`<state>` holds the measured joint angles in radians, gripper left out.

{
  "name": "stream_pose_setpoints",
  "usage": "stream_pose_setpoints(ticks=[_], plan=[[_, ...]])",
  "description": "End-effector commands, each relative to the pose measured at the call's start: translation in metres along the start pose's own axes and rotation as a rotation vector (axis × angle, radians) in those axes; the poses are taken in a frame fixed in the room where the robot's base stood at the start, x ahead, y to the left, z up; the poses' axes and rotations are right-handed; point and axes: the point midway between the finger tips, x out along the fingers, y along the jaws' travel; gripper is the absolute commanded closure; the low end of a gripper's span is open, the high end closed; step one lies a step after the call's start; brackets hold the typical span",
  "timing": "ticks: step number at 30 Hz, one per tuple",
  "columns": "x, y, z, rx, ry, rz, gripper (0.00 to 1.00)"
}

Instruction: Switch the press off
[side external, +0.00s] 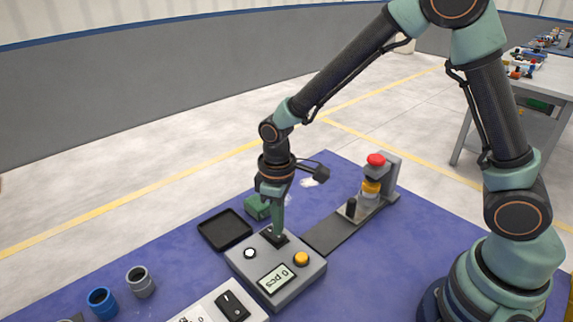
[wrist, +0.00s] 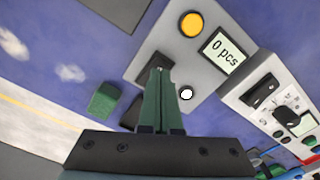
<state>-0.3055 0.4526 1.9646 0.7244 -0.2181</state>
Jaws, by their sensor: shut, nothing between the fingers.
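A grey control box (side external: 262,288) stands on the blue mat, with a display reading "0 pcs" (side external: 276,280), a yellow button (side external: 301,258) and a white button (side external: 250,253). A black switch (side external: 283,240) sits on its top at the back. My gripper (side external: 277,233) is shut and empty, pointing down with its green fingertips at this switch. In the wrist view the fingertips (wrist: 158,71) cover much of the switch; contact and the switch's position cannot be told. The press (side external: 384,178), with a red knob and yellow ring, stands behind to the right.
A black tray (side external: 224,229) and a green block (side external: 257,208) lie close to the box. A lighter panel (wrist: 281,101) with a black rocker and dial stands beside it. Blue (side external: 101,301) and grey (side external: 140,283) pipe pieces stand at the left. A dark strip (side external: 335,228) leads to the press.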

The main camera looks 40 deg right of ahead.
Motion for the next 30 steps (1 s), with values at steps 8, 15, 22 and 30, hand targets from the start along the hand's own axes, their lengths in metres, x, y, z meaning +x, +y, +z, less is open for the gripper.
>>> stream_pose_setpoints(ticks=[8, 15, 22, 30], plan=[[0.0001, 0.0, 0.0, 0.0, 0.0, 0.0, 1.0], [0.0028, 0.0, 0.0, 0.0, 0.0, 0.0, 1.0], [0.0061, 0.0, 0.0001, 0.0, -0.001, 0.0, 1.0], [0.0096, 0.0, -0.0001, 0.0, -0.001, 0.0, 1.0]])
